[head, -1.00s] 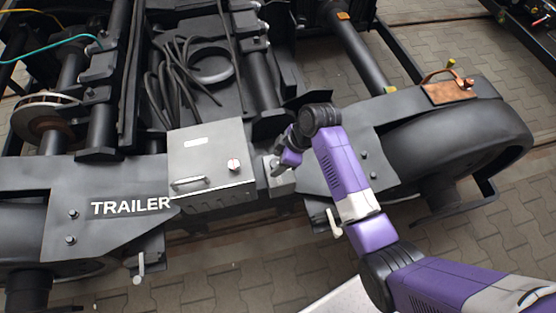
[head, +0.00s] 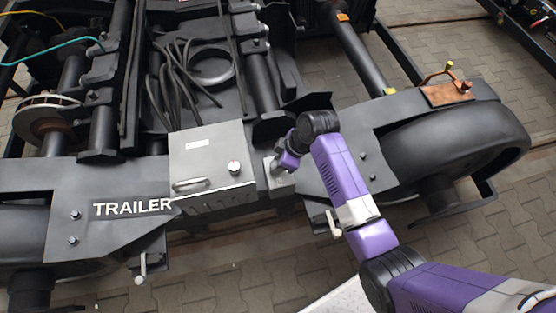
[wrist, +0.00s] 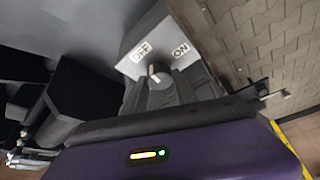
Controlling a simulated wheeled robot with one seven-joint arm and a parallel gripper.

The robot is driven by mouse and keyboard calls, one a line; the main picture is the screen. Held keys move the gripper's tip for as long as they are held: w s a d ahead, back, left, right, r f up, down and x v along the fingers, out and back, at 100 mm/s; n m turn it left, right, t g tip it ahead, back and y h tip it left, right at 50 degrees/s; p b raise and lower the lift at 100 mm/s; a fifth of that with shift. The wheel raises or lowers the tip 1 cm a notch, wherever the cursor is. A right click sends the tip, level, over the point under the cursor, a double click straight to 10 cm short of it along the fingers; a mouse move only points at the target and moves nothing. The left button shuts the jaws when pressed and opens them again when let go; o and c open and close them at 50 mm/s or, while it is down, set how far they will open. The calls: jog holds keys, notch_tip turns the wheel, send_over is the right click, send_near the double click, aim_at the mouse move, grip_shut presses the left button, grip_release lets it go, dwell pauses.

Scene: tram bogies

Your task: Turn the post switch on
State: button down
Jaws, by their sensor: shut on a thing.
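The post switch (wrist: 136,37) is a pale box face with OFF and ON labels and a dark round knob (wrist: 153,69) between them. The knob's white mark sits on the side nearer OFF. My gripper (wrist: 159,80) is shut on the knob, with a dark finger at either side, in the wrist view. In the head view, my gripper (head: 281,167) reaches the light grey switch box (head: 270,176), right of the larger grey cabinet. There the fingers hide the knob and labels.
The grey cabinet (head: 210,160) with a handle and a round fitting stands close left of my gripper. The bogie frame marked TRAILER (head: 75,205) and a large dark wheel (head: 450,140) flank the place. A copper-coloured plate (head: 447,95) lies on the right wheel cover. Paved floor (head: 460,265) lies in front.

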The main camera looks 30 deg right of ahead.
jog(key=m+p, duration=0.1)
jog(key=m+h+p, duration=0.1)
jog(key=m+t+p, duration=0.1)
jog(key=m, duration=0.1)
jog(key=shift+s+a+r+p, duration=0.15)
jog(key=shift+r+p, duration=0.1)
jog(key=shift+p, duration=0.15)
jog(key=m+h+p, duration=0.2)
jog(key=m, duration=0.2)
jog(key=shift+a+f+m+p, duration=0.1)
jog(key=shift+m+p, duration=0.2)
jog(key=shift+p, duration=0.1)
jog(key=m+h, duration=0.1)
jog(key=m, duration=0.1)
jog(key=m+p, duration=0.1)
jog(key=m, duration=0.1)
jog(key=shift+a+f+m+h, duration=0.1)
jog(key=shift+a+m+h, duration=0.05)
jog(key=shift+m+h, duration=0.85)
jog(key=shift+m, duration=0.9)
jog(key=shift+g, duration=0.3)
jog(key=c, duration=1)
grip_release()
